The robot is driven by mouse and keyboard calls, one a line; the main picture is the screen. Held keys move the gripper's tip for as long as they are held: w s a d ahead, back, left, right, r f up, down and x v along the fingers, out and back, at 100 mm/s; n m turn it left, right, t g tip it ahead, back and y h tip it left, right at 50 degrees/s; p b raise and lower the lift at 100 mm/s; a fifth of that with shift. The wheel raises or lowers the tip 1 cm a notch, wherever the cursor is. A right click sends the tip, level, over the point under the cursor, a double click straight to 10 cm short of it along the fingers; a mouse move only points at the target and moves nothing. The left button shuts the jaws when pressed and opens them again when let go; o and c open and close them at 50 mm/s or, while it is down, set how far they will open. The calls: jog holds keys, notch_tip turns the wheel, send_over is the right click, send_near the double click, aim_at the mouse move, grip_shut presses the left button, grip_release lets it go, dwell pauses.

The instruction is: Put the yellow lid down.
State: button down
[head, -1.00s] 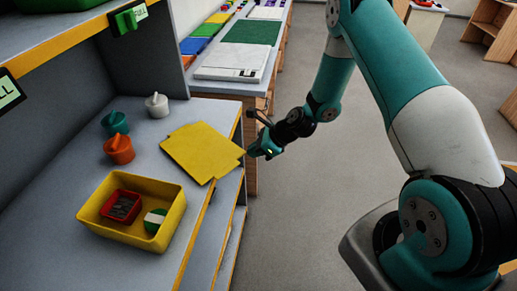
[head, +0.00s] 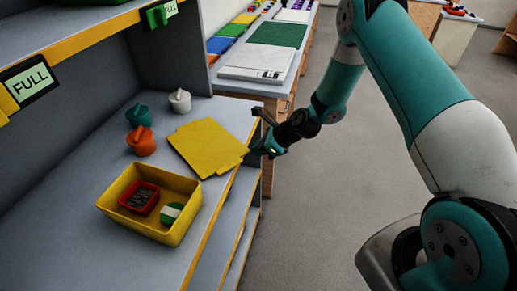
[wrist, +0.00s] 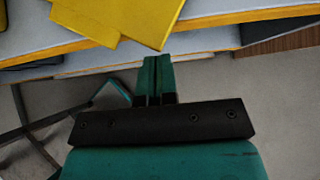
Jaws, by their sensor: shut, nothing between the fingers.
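The yellow lid (head: 208,147) lies flat on the grey shelf top, with its right corner reaching out over the yellow front edge. In the wrist view the lid (wrist: 125,15) is at the top, ahead of the fingertips. My gripper (head: 258,147) is just off the lid's right corner, outside the shelf edge. In the wrist view my gripper's fingers (wrist: 154,72) are together with nothing between them, a little short of the lid's corner. The yellow box (head: 150,226) stands open on the shelf in front of the lid, holding a red tray (head: 153,205) and a green-and-white round item (head: 171,213).
Orange (head: 142,142), teal (head: 138,116) and white (head: 180,100) knobbed pots stand left of and behind the lid. A "FULL" sign (head: 30,83) hangs on the upper shelf. A bench (head: 240,88) with a white and green board stands behind. Floor is clear at right.

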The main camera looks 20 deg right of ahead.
jog(key=s+d+f+b+v, duration=0.1)
jog(key=b+v, duration=0.1)
jog(key=v, duration=1)
jog(key=shift+d+f, duration=0.25)
jog(key=shift+d, duration=0.15)
